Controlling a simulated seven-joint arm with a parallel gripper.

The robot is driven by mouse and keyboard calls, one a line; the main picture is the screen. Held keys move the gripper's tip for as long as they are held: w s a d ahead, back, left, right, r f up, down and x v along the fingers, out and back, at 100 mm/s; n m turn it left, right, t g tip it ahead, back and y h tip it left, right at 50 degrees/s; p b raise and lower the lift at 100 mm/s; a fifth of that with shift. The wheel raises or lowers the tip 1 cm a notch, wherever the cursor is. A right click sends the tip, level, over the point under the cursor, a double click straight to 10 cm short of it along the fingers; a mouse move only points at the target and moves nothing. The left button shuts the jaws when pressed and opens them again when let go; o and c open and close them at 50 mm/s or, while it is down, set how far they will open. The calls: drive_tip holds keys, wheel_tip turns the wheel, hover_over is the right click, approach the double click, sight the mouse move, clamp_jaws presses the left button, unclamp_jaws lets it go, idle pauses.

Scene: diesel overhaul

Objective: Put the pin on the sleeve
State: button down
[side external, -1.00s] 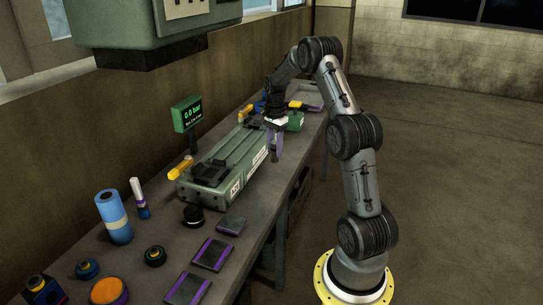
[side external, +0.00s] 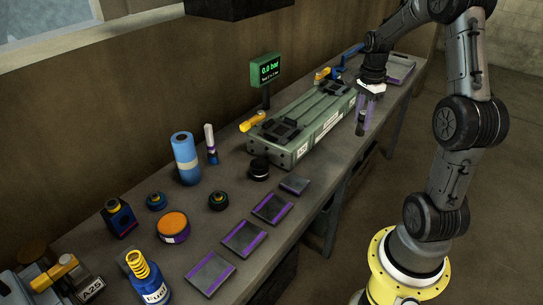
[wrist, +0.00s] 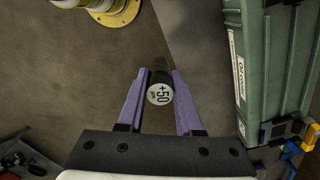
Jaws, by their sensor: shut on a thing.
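My gripper (wrist: 159,90) is shut on a black cylindrical piece (wrist: 160,77) with a white round face marked "+50", which seems to be the pin. In the side view my gripper (side external: 366,118) hangs on the right side of the long green housing (side external: 325,130), near the bench's front edge; the held piece is hard to make out there. I cannot tell for sure which thing is the sleeve; short dark round parts stand on the bench, one black (side external: 259,169) and one with a small collar (side external: 219,201).
Purple-edged flat plates (side external: 244,239) lie along the bench front. A blue roll (side external: 186,158), a white-topped marker (side external: 211,145), an orange-topped can (side external: 173,226) and a blue Fuel bottle (side external: 150,280) stand on the bench. A green display (side external: 265,70) rises behind the housing.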

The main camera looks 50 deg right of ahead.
drive_tip(key=w+a+r+n, duration=0.2)
drive_tip(key=w+a+r, duration=0.15)
drive_tip(key=a, duration=0.75)
drive_tip(key=w+a+r+n, duration=0.2)
drive_tip(key=w+a, duration=0.2)
drive_tip(key=a, duration=0.8)
hover_over(259, 164)
wheel_tip(259, 164, down, 10)
drive_tip(key=shift+d+f, duration=0.1)
drive_tip(key=shift+f, duration=1.45)
drive_tip(key=shift+f, duration=0.15)
drive_tip(key=c, duration=0.6)
unclamp_jaws()
